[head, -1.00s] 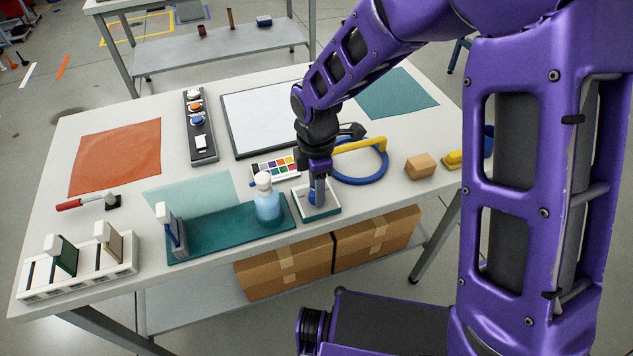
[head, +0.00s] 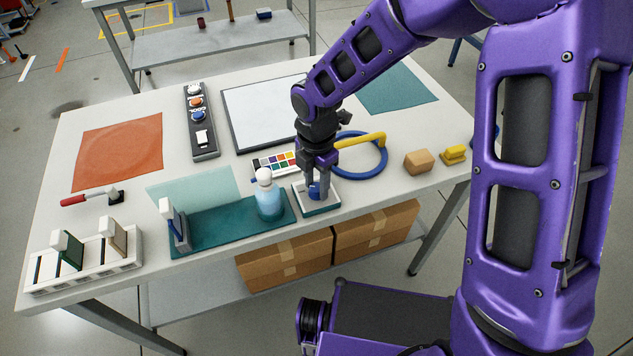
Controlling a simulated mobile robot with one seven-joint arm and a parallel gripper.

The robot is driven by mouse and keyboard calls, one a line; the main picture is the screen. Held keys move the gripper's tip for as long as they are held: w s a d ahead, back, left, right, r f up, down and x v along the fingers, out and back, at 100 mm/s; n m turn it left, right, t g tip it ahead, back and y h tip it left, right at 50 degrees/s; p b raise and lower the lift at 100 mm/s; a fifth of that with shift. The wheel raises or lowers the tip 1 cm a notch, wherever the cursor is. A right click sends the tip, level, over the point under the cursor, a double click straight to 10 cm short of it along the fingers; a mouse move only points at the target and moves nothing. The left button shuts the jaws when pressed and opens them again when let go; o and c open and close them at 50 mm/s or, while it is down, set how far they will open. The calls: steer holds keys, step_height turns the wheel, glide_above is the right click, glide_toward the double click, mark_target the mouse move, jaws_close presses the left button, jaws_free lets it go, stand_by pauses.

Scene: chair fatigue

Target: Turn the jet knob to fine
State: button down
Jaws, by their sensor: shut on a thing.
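The jet knob looks to be the blue knob (head: 314,190) on a small white and teal box (head: 322,209) near the front edge of the table. My gripper (head: 317,189) points down over this box and is shut on the blue knob, with its fingers on either side. The fingers hide part of the knob, and any setting marks on it are too small to read. A light blue bottle with a white top (head: 268,198) stands upright on a dark teal mat, just left of the box.
A blue ring with a yellow bar (head: 374,140) lies behind my gripper. A paint palette (head: 275,163) lies behind the bottle. A wooden block (head: 418,161) and a yellow object (head: 454,154) are to the right. A white rack (head: 85,262) stands at the front left.

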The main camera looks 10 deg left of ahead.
mark_target(316, 187)
steer(key=shift+c, duration=2.2)
jaws_free()
step_height(316, 187, up, 17)
steer(key=shift+r, duration=0.2)
